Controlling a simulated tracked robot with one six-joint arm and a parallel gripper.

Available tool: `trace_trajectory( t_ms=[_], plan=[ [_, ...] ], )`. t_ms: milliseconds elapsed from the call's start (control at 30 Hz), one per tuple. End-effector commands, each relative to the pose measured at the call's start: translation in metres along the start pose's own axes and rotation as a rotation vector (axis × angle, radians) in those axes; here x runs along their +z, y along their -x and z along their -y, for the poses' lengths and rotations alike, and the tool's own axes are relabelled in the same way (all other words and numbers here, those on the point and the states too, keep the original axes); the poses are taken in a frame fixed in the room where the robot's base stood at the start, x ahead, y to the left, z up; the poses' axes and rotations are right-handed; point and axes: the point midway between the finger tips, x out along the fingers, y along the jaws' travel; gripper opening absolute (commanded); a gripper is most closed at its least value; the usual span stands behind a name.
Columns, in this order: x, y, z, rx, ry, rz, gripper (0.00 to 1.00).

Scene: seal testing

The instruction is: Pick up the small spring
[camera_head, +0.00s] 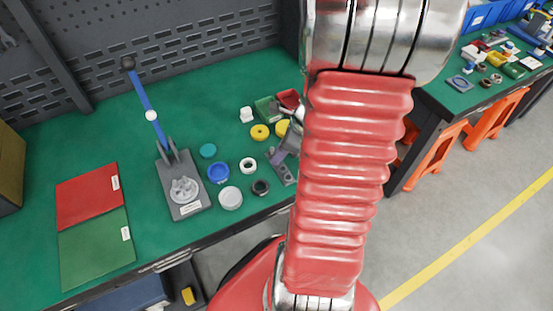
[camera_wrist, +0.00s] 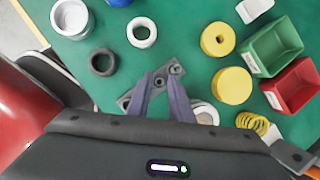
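A small yellow coiled spring (camera_wrist: 252,123) lies on the green bench top at the lower right of the wrist view, partly covered by my gripper body. In the head view I cannot make it out; my arm blocks that area. My gripper (camera_wrist: 161,80) is open and empty, with its two grey fingers apart. It hangs over a small grey plate with round holes (camera_wrist: 163,82), to the left of the spring. In the head view my gripper (camera_head: 279,154) shows only partly, at the left edge of my arm.
Two yellow rings (camera_wrist: 218,39) (camera_wrist: 233,86) stand near the spring. A green bin (camera_wrist: 276,47) and a red bin (camera_wrist: 294,87) are to the right. White, blue and black rings (camera_wrist: 102,62) lie to the left. A press with a blue lever (camera_head: 146,107) stands farther left on the bench.

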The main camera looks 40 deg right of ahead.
Motion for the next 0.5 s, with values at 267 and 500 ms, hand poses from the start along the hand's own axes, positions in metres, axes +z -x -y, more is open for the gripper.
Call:
trace_trajectory(
  t_ms=[267, 500],
  plan=[
    [-0.0001, 0.0002, 0.0001, 0.0, 0.0, 0.0, 0.11],
    [-0.0002, 0.0003, 0.0003, -0.001, 0.0, 0.0, 0.0]
  ],
)
